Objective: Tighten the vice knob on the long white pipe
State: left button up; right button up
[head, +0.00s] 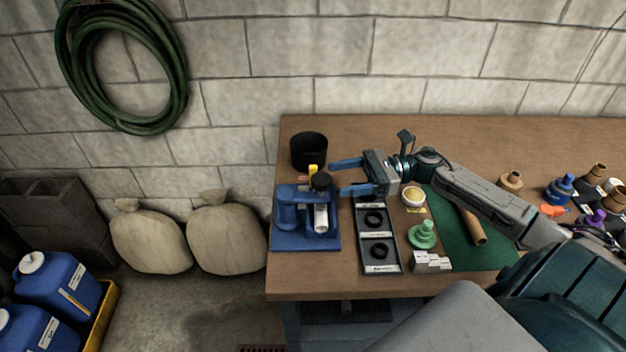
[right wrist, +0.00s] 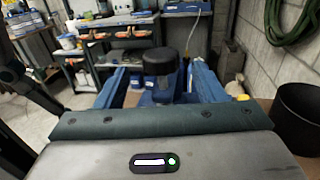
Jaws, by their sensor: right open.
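The blue vice (head: 287,212) stands on a blue base at the left end of the workbench. A white pipe (head: 321,219) sits in it, and only a short length shows. The black vice knob (head: 321,181) is on top, above the pipe's far end. My right gripper (head: 336,178) is open and empty, its two blue fingers pointing left, with the tips just right of the knob. In the right wrist view the knob (right wrist: 160,62) appears centred between the spread fingers, with no visible contact. My left gripper is not in view.
A black cup (head: 309,150) stands behind the vice. A dark tray (head: 379,267) with black rings lies to its right. A green fitting (head: 423,233), white blocks (head: 431,262) and a green mat (head: 462,251) with a brown tube (head: 473,226) are further right.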

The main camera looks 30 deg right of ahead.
aim_at(313, 186)
jog(key=p+x, duration=0.1)
jog(key=x, duration=0.4)
jog(key=shift+w+a+r+p, duration=0.15)
jog(key=shift+a+p, duration=0.15)
jog(key=shift+p, duration=0.1)
jog(key=shift+x, duration=0.75)
jog(key=c, duration=1)
jog(key=shift+f+m+t+h, duration=0.3)
jog(key=shift+m+t, duration=0.1)
jog(key=shift+t, duration=0.2)
